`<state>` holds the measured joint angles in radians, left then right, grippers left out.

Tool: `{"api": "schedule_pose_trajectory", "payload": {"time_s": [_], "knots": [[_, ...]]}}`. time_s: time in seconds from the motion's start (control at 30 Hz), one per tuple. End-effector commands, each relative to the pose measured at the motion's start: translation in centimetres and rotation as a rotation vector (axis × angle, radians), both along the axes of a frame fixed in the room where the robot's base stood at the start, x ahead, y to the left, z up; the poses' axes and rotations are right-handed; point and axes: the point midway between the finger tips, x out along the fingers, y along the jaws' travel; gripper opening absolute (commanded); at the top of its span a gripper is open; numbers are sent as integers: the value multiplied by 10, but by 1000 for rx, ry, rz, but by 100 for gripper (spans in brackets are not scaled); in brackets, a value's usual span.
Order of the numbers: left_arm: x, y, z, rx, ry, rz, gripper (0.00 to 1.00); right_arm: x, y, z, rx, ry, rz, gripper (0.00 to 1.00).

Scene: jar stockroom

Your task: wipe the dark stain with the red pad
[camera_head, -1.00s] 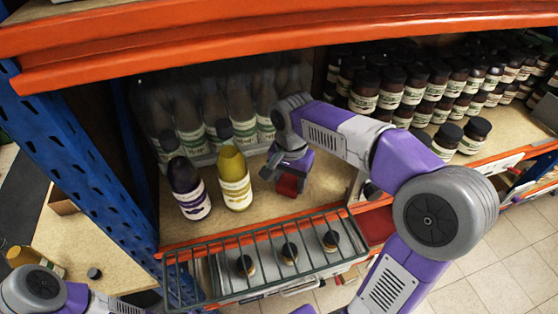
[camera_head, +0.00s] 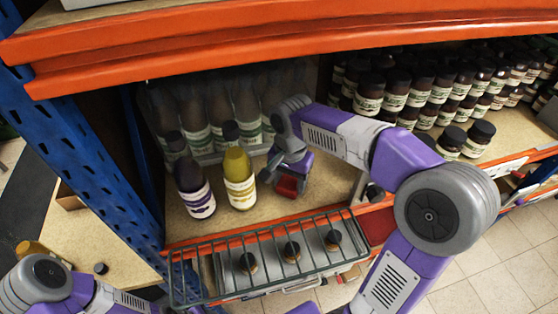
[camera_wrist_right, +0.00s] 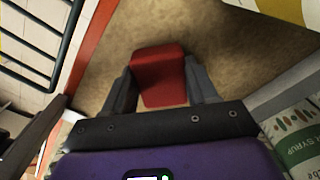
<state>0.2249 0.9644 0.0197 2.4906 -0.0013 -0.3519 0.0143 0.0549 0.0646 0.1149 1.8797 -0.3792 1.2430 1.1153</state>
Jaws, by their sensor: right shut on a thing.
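The red pad (camera_head: 288,186) is held by my right gripper (camera_head: 287,178) low over the bare shelf board, right of the yellow bottle. In the right wrist view the red pad (camera_wrist_right: 158,75) sits between the two dark fingers of my right gripper (camera_wrist_right: 160,88), which are shut on its sides. I cannot tell whether the pad touches the board. No distinct dark stain shows; the pad and gripper hide part of the board. My left arm shows at the lower left in the head view, but its gripper is out of view.
A yellow bottle (camera_head: 239,178) and a dark purple-labelled bottle (camera_head: 194,188) stand left of the pad. Tall bottles (camera_head: 218,105) line the back. A wire rack (camera_head: 270,262) hangs at the front edge. Dark jars (camera_head: 450,142) crowd the right. An orange beam (camera_head: 270,50) crosses above.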

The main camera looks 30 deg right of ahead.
Motion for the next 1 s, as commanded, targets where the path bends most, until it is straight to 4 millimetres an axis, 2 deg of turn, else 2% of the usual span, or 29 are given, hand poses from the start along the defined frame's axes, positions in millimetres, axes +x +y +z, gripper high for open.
{"api": "schedule_pose_trajectory", "payload": {"time_s": [0.27,0.33,0.4,1.0], "knots": [[0,0,1,0,0,0,43,0,23,0,1,1,-3,29],[0,0,11,0,1,0,43,0,22,7,1,2,-6,29],[0,0,17,0,0,0,43,0,22,27,2,-5,-5,29],[0,0,66,0,0,0,43,1,23,79,1,-2,-1,29]]}}
